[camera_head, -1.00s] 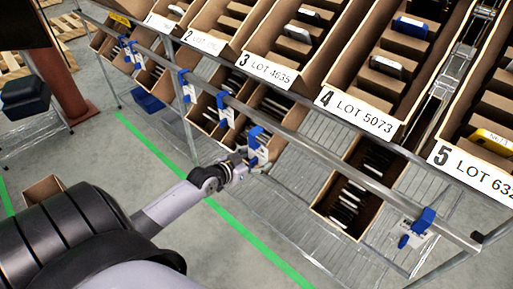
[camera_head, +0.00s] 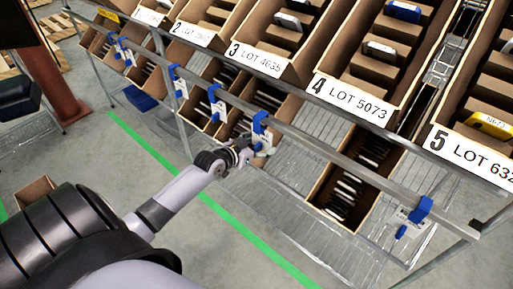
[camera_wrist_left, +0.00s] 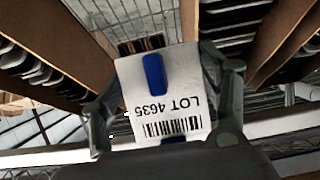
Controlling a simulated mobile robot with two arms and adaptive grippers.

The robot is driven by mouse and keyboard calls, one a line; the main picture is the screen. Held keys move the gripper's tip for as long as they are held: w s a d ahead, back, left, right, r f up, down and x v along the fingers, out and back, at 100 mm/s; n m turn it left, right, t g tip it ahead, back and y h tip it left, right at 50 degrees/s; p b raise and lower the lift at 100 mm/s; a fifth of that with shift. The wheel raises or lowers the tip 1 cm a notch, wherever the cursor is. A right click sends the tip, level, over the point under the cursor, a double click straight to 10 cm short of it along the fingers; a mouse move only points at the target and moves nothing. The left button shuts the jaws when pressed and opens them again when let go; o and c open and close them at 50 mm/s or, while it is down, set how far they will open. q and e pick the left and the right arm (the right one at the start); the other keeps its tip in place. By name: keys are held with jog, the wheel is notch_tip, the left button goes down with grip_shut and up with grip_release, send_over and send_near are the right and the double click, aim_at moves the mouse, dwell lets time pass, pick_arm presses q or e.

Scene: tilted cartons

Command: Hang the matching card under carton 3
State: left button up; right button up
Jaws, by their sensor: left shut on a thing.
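A white card reading LOT 4635 with a barcode and a blue clip fills the middle of the left wrist view (camera_wrist_left: 185,112), upside down. My left gripper (camera_wrist_left: 165,95) is shut on this card, one finger at each side edge. In the head view my left gripper (camera_head: 252,149) is at the metal rail (camera_head: 315,147), below carton 3 (camera_head: 258,60), labelled LOT 4635. The held card's blue clip (camera_head: 260,122) overlaps the rail; I cannot tell whether it is hooked on. My right gripper is not in view.
Other blue-clipped cards hang along the rail, one to the left (camera_head: 214,98) and one far right (camera_head: 418,213). Carton 4 (camera_head: 350,100) and carton 5 (camera_head: 472,158) stand to the right. Smaller cartons (camera_head: 352,185) sit on the wire shelf below.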

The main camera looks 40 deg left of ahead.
pick_arm(q)
jog(key=shift+w+b, duration=0.3)
jog(key=shift+w, duration=0.35)
jog(key=shift+w+d+b, duration=0.15)
jog(key=shift+w+b, duration=0.5)
jog(key=shift+w, duration=0.45)
jog(key=shift+f+b, duration=0.45)
jog(key=shift+f, duration=0.35)
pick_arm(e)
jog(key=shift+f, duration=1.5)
pick_arm(q)
jog(key=o, duration=1.2)
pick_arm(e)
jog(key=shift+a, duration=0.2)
pick_arm(q)
jog(key=shift+s, duration=0.1)
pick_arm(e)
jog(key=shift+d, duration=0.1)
